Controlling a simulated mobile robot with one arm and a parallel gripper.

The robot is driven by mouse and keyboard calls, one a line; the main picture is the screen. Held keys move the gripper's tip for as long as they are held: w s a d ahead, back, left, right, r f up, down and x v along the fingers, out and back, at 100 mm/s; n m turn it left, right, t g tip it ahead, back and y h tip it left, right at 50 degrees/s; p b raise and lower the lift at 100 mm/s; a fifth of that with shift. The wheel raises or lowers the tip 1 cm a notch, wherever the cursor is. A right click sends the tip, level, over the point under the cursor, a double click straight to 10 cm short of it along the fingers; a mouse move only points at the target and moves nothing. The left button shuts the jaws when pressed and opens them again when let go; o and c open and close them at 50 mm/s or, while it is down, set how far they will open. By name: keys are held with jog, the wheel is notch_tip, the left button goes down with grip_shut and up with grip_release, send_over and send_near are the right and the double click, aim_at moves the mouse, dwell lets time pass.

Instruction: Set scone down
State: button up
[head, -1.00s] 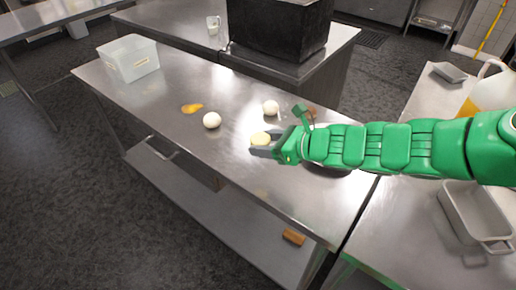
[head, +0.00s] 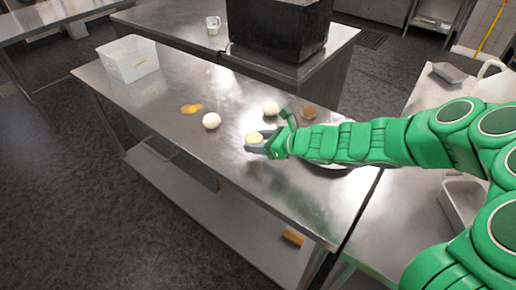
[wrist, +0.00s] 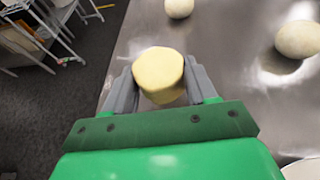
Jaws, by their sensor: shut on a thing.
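My gripper (head: 258,143) is shut on a pale yellow scone (head: 254,138), over the middle of the steel table (head: 175,75). The scone (wrist: 159,74) sits between both grey fingers in the wrist view. I cannot tell whether its underside touches the table or hangs a little above it.
Two white round balls lie near the scone, one to its left (head: 211,121) and one behind it (head: 270,108). A clear bin (head: 129,60) stands at the far left end. A brown round thing (head: 308,112) and a white plate (head: 333,167), partly hidden by my arm, are to the right.

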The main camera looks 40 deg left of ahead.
jog(key=shift+w+a+f, duration=0.15)
jog(key=shift+f, duration=1.6)
jog(key=shift+f, duration=0.15)
jog(key=o, duration=1)
jog(key=shift+o, duration=0.2)
jog(key=shift+r, duration=0.2)
jog(key=shift+v, duration=6.05)
